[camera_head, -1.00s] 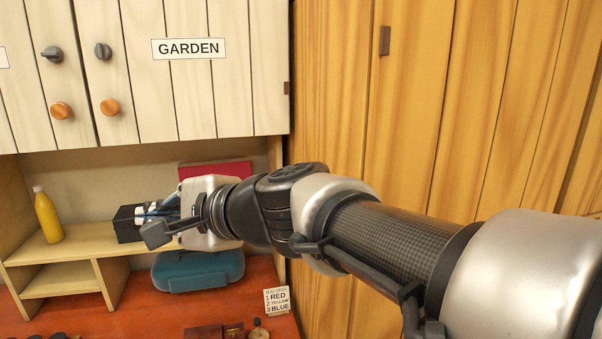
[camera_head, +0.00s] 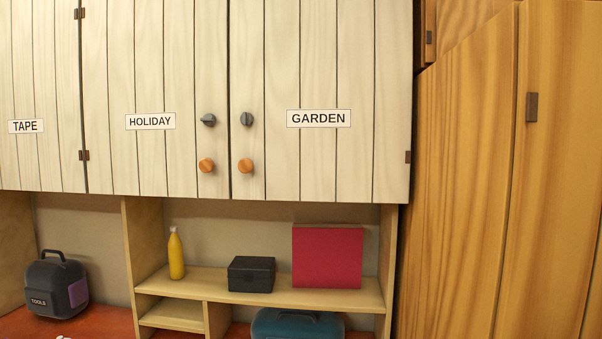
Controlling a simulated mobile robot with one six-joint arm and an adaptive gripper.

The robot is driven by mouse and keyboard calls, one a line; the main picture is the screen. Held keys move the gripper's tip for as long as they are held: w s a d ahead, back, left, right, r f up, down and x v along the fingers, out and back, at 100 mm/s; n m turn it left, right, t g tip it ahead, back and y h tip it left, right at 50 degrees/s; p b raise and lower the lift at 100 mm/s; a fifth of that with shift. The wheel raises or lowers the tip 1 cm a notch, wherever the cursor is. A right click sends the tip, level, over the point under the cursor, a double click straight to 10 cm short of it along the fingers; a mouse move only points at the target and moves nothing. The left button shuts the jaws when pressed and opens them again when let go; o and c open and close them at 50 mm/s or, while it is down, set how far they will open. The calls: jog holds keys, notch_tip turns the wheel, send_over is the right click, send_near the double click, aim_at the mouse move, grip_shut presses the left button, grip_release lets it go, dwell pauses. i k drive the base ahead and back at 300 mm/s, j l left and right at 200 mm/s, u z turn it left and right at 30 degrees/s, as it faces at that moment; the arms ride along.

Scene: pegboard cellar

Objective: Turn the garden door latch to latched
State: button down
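The garden door (camera_head: 318,165) is a white planked cupboard door with a GARDEN label (camera_head: 318,118). It looks closed. Its dark grey latch knob (camera_head: 247,119) sits near the left edge, with its long side looking upright. Below the latch is a round orange wooden knob (camera_head: 245,165). The neighbouring holiday door (camera_head: 150,160) has a similar dark latch (camera_head: 208,120), which looks turned sideways, and its own orange knob (camera_head: 206,165). My gripper is not in view.
A tape door (camera_head: 30,160) is at the far left. Below the cupboards, a shelf (camera_head: 345,299) holds a yellow bottle (camera_head: 176,254), a black box (camera_head: 251,275) and a red panel (camera_head: 327,257). A tools case (camera_head: 56,285) and a teal case (camera_head: 297,325) are lower. Tall wooden doors (camera_head: 470,200) stand right.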

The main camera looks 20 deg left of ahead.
aim_at(246, 119)
jog(key=u, duration=1.2)
